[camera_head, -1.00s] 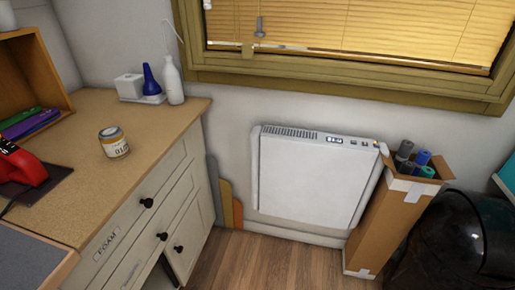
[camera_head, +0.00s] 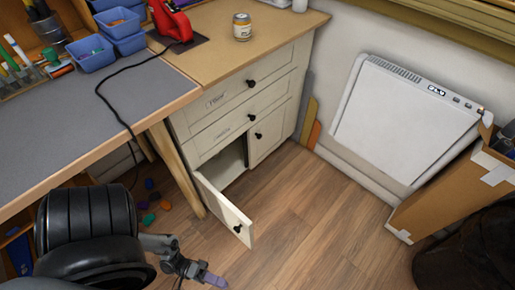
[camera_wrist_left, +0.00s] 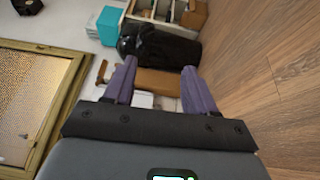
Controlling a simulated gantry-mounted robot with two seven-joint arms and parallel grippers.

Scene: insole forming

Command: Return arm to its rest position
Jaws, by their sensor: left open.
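My left gripper (camera_head: 208,279) is at the bottom of the head view, above the wood floor, with a purple finger showing. It is in front of the cabinet and touches nothing that I can see. In the left wrist view, the two purple fingers (camera_wrist_left: 158,72) are spread apart with nothing held between them. The black bag-like thing and the brown cardboard box show beyond them. My right gripper is in neither current view.
A cabinet door (camera_head: 222,208) stands open into the room near my left arm. The desk (camera_head: 75,130) lies to the left. The cardboard box (camera_head: 450,195) and black bin (camera_head: 470,250) stand at right. The floor (camera_head: 310,230) between is clear.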

